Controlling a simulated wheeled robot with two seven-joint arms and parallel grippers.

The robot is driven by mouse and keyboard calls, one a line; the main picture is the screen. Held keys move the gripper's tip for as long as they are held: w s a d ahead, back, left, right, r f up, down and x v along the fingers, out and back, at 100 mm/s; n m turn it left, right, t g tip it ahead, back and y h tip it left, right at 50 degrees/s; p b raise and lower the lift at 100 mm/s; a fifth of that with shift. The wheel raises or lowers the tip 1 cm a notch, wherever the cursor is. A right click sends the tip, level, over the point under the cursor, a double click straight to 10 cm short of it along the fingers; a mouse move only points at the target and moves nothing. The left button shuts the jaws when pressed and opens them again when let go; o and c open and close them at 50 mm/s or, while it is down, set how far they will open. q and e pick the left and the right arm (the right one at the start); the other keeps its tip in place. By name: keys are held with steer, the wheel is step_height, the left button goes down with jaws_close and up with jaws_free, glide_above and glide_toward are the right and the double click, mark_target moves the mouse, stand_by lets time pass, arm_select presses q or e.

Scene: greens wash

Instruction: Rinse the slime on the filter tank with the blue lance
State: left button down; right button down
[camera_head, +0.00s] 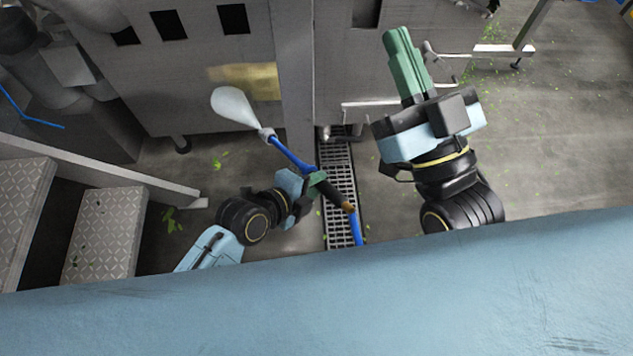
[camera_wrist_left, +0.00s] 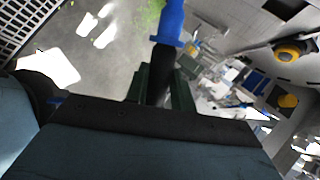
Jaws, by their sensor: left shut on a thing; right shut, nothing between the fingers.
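My left gripper (camera_head: 316,181) is shut on the blue lance (camera_head: 290,153), around its dark grip. The left wrist view shows the lance (camera_wrist_left: 170,22) rising between the green fingers (camera_wrist_left: 161,88). The lance points up and left in the head view, and a whitish spray cone (camera_head: 233,106) spreads from its nozzle. The steel filter tank (camera_head: 170,85) stands at the upper left. A yellowish slime patch (camera_head: 252,82) lies low on its face; the spray cone overlaps the patch's lower left part in the picture. My right gripper (camera_head: 400,55) is shut and empty, at the upper right.
A floor drain grating (camera_head: 340,180) runs below the lance. Treadplate steps (camera_head: 105,235) with a rail are at the left. Another steel housing (camera_head: 350,70) stands right of the tank. Scattered leaves (camera_head: 171,219) lie on the floor, and the right floor is mostly open.

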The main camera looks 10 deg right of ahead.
arm_select(q)
steer(key=shift+w+a+r, duration=0.1)
steer(key=shift+a+r, duration=0.35)
steer(key=shift+a, duration=0.15)
steer(key=shift+d+p, duration=0.15)
steer(key=shift+p, duration=0.15)
steer(key=s+d+b, duration=0.1)
steer(key=d+b, duration=0.1)
steer(key=d, duration=1.8)
steer(key=shift+s+d, duration=0.3)
steer(key=shift+d, duration=0.1)
stand_by(1.7)
